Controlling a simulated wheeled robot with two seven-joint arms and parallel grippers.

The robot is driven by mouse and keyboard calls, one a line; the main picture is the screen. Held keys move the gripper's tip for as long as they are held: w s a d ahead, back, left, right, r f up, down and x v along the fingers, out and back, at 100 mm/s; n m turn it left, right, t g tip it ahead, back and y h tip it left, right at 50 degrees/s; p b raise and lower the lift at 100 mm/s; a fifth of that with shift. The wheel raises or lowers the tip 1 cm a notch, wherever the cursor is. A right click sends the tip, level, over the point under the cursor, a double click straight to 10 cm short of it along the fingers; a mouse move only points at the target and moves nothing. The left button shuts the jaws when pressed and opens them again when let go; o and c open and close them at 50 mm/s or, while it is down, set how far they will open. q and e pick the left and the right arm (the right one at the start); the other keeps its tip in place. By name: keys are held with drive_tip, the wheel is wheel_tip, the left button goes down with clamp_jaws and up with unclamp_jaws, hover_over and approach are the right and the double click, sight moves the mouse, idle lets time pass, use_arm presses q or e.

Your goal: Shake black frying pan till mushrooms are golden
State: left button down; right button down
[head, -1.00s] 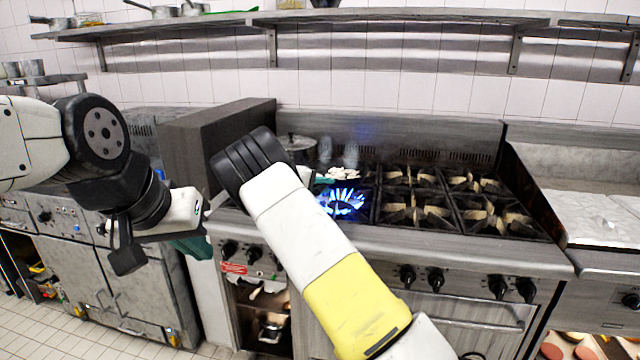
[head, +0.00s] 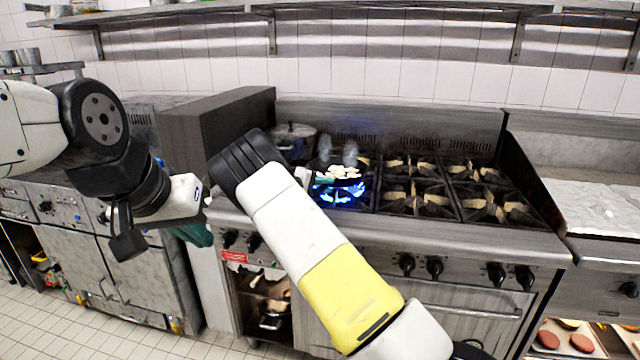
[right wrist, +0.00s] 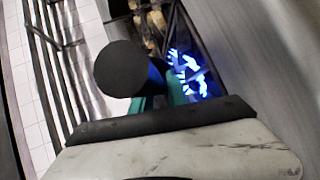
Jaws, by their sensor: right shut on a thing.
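The black frying pan (head: 350,184) is over the lit blue burner flame (head: 342,194) at the stove's left. Pale cream mushrooms (head: 340,172) lie in it. My right gripper (head: 320,180) is at the pan's left side, mostly hidden behind my forearm, shut on the pan. In the right wrist view, its teal fingers (right wrist: 158,100) show behind a dark round shape that hides the grip; the flame is just right of them. My left gripper (head: 192,236) hangs at the left, away from the pan; its teal fingers are partly hidden and their opening is unclear.
A lidded pot (head: 294,138) stands behind the pan on the left. Several unlit burners (head: 413,200) to the right are free. A dark upright panel (head: 215,130) stands left of the stove. A wall shelf (head: 400,15) runs above.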

drive_tip(key=shift+f, duration=1.4)
idle(0.4)
idle(4.5)
drive_tip(key=shift+s+a, duration=0.4)
drive_tip(key=shift+s, duration=0.45)
drive_tip(key=shift+s+a, duration=0.4)
drive_tip(key=shift+s, duration=0.4)
drive_tip(key=shift+s+r, duration=0.1)
drive_tip(key=shift+s, duration=0.05)
drive_tip(key=w, duration=0.1)
drive_tip(key=w+d, duration=0.1)
drive_tip(key=w, duration=0.2)
drive_tip(key=shift+d+f, duration=0.2)
drive_tip(key=shift+f, duration=0.05)
drive_tip(key=shift+s+r, duration=0.15)
drive_tip(key=shift+s, duration=0.05)
drive_tip(key=shift+d, duration=0.15)
